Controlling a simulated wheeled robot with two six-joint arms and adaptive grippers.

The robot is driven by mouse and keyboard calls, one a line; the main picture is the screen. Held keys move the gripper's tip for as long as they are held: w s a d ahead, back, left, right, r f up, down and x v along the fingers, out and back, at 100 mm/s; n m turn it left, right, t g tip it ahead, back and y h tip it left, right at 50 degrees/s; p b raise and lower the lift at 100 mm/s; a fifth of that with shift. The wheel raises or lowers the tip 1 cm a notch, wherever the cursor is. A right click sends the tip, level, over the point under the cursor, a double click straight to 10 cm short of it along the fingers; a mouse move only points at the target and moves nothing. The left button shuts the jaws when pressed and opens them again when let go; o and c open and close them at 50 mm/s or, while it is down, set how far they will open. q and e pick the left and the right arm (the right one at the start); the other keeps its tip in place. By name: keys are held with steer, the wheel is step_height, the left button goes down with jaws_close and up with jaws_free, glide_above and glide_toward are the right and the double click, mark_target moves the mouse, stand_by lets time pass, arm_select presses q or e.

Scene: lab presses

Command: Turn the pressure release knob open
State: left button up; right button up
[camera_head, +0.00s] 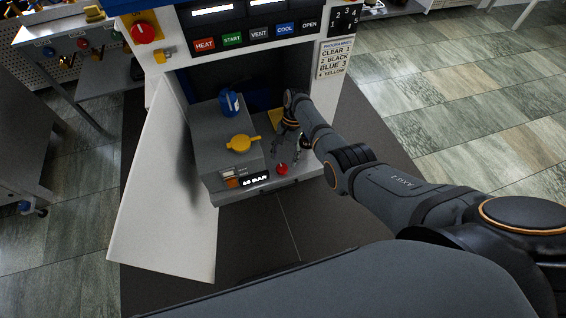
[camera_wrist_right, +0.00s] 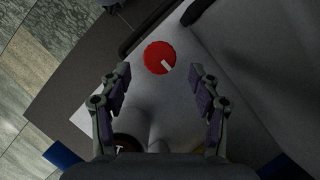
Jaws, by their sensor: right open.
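A small red knob (camera_head: 282,168) sits at the front right of a grey press unit inside the machine's opening. In the right wrist view a round red knob (camera_wrist_right: 159,57) with a white mark lies ahead of the fingers, between them in the picture and not gripped. My right gripper (camera_head: 287,149) is open and points down just behind the small red knob; its fingers (camera_wrist_right: 160,92) also show spread and empty in the wrist view. A yellow knob (camera_head: 240,143) and a blue knob (camera_head: 230,102) stand on the unit, left of the gripper. My left gripper is not seen.
A small display (camera_head: 255,180) reading "10 BAR" is on the unit's front. A white door panel (camera_head: 165,190) stands open at left. A row of labelled buttons (camera_head: 257,34) and a large red knob (camera_head: 143,33) are above. My right arm reaches in from the right.

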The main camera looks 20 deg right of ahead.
steer(key=v, duration=0.8)
steer(key=shift+r, duration=0.2)
steer(key=shift+d, duration=0.1)
